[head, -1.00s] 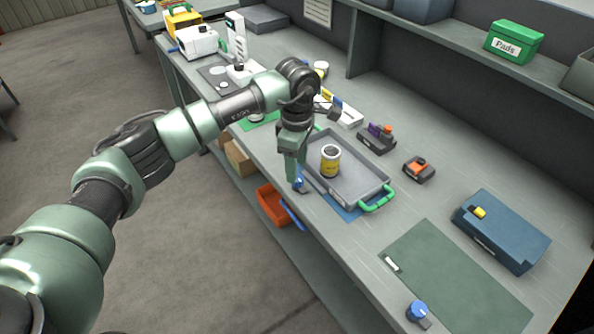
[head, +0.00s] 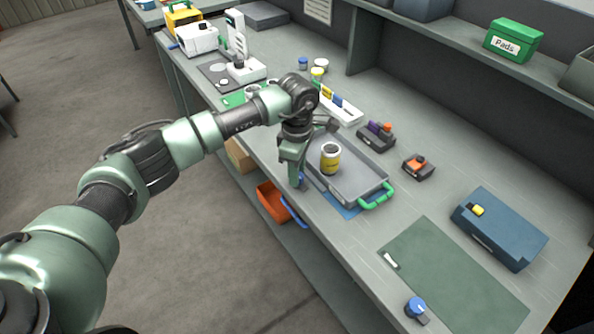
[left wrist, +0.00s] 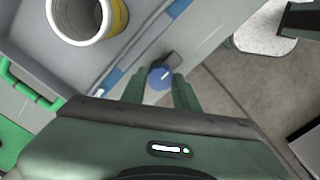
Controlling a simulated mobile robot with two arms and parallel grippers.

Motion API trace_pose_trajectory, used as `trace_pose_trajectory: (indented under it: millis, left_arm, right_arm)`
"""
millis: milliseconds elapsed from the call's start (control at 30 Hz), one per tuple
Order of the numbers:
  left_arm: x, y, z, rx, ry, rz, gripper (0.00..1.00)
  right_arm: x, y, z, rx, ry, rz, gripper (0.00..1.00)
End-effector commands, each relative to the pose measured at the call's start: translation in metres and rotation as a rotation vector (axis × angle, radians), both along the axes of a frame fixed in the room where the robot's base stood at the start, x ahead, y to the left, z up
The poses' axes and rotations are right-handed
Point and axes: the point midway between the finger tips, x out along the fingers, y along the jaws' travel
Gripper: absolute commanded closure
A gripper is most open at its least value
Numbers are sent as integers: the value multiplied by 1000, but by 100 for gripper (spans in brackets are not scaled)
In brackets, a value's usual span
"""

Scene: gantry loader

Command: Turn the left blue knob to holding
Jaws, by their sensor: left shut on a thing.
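The left blue knob (left wrist: 160,77) sits at the front edge of the bench, with a white pointer line on its top and a dark block beside it. In the head view only a little of the left blue knob (head: 301,180) shows beside the fingers. My left gripper (left wrist: 157,88) points down at the knob, a finger on each side, shut on it. It also shows in the head view (head: 298,184). Another blue knob (head: 415,306) stands by the green mat near the bench's front edge. No position lettering is readable. My right gripper is out of view.
A grey tray (head: 350,189) with green handles holds a yellow-labelled can (head: 330,158) close to my left gripper. A blue case (head: 500,229) and a green mat (head: 453,275) lie to the right. An orange bin (head: 271,203) sits below the bench edge.

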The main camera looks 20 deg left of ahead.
Motion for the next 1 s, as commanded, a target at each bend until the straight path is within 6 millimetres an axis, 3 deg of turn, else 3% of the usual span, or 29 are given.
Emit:
trace_pose_trajectory:
  millis: [367, 1000]
  left_arm:
    - [0, 0, -1, -1, -3, 175, 100]
    - [0, -1, 0, -3, -4, 773, 100]
  right_arm:
    - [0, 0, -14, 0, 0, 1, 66]
    - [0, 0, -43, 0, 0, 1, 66]
